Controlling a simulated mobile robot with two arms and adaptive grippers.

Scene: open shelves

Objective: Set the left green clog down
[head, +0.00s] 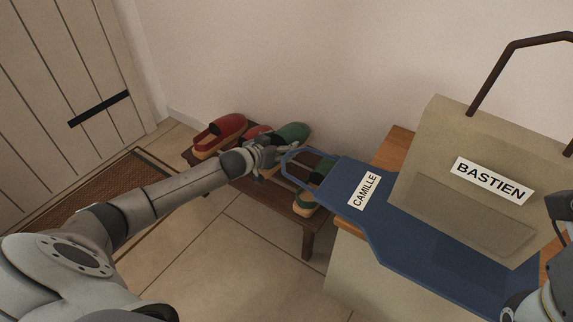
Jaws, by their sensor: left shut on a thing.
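My left gripper (268,160) reaches over the low dark wooden rack and is shut on a green clog (293,133), just beyond its fingers. The fingers partly cover this clog, and I cannot tell whether its sole touches the rack. Another green clog (304,201) with a tan sole is on the rack to the right, partly hidden behind the blue bag's handle. Of my right arm only parts show at the right edge; its gripper is not visible.
Red clogs (222,131) are at the rack's left end. A blue bag (345,197) labelled CAMILLE and a beige bag (441,135) labelled BASTIEN are close on the right. A brown doormat (85,195) lies left; a wall rises behind the rack.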

